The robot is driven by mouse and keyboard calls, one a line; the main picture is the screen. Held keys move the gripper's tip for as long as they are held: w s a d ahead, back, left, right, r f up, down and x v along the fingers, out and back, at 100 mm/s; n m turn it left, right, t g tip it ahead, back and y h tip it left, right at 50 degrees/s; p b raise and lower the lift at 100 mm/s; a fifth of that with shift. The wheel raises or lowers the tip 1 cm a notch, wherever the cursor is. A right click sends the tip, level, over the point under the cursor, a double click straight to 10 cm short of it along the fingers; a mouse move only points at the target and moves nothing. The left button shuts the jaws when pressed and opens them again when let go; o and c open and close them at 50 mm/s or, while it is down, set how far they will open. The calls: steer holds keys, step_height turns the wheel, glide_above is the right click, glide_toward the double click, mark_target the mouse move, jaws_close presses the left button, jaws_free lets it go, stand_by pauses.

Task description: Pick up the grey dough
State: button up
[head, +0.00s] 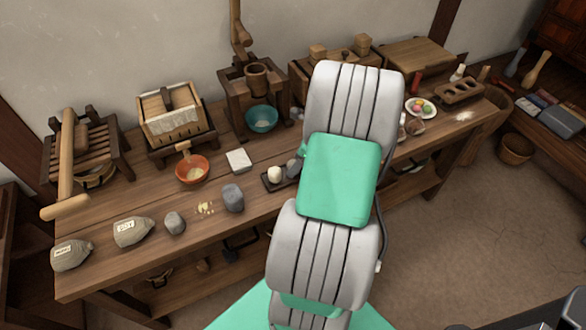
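Several grey lumps are on the wooden bench, and I cannot tell for sure which is the dough. A small grey lump (293,169) sits beside a cream ball (274,174) on a dark tray (270,186), partly hidden by my arm. A taller grey lump (233,198) stands near the bench's front edge. A rounder grey lump (175,222) lies left of it. My arm crosses the middle of the view and covers part of the bench. My gripper does not show.
Two labelled sacks (133,232) lie at the bench's front left. An orange bowl (192,169), a white block (239,161) and yellow crumbs (205,208) are near the lumps. Wooden presses line the wall. A teal bowl (261,119) stands behind. The floor (460,240) at right is clear.

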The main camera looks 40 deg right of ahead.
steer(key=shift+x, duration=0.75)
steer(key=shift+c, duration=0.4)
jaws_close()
